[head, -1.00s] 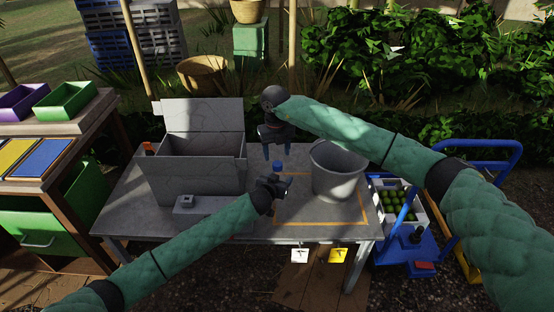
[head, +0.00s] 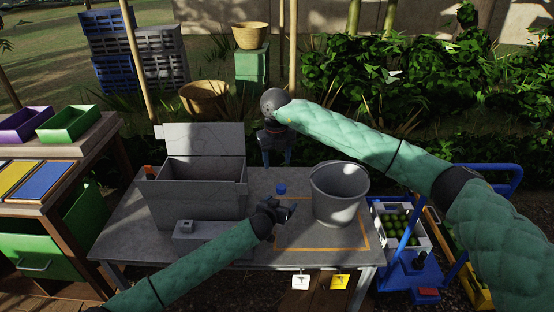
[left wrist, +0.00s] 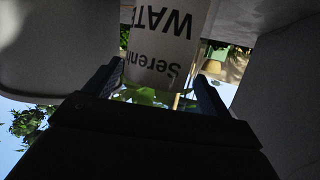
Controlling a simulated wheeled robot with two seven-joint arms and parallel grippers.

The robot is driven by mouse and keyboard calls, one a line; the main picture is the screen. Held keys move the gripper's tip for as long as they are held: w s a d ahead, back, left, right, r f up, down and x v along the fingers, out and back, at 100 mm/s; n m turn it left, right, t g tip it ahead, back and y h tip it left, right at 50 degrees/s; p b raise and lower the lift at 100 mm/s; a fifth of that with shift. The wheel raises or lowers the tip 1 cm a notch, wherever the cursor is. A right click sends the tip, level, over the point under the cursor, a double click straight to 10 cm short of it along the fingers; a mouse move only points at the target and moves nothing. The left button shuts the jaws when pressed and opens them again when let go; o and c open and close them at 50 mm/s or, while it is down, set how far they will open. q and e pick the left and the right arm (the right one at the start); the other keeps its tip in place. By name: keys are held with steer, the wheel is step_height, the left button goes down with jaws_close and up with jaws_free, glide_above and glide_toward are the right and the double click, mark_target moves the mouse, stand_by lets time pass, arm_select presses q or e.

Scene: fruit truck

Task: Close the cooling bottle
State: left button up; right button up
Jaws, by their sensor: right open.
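The cooling bottle is pale with dark lettering in the left wrist view (left wrist: 165,45), upside down in the picture and between my left fingers. In the head view, a small blue cap (head: 281,188) shows just above my left gripper (head: 287,208), which hides most of the bottle; whether the cap is seated on the neck is too small to tell. My left gripper appears closed around the bottle over the table. My right gripper (head: 277,160) is open, pointing down, above and apart from the blue cap. The left wrist view does not show the cap.
A grey bucket (head: 339,195) stands right of the bottle on the grey table (head: 270,250). An open grey box (head: 200,196) stands at the left of the table. Beyond the right edge is a blue trolley (head: 412,283) with a fruit crate (head: 380,220).

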arm_select(q)
steer(key=v, duration=0.7)
steer(key=shift+s+a+b, duration=0.2)
steer(key=shift+s+b, duration=0.15)
steer(key=shift+r, duration=0.1)
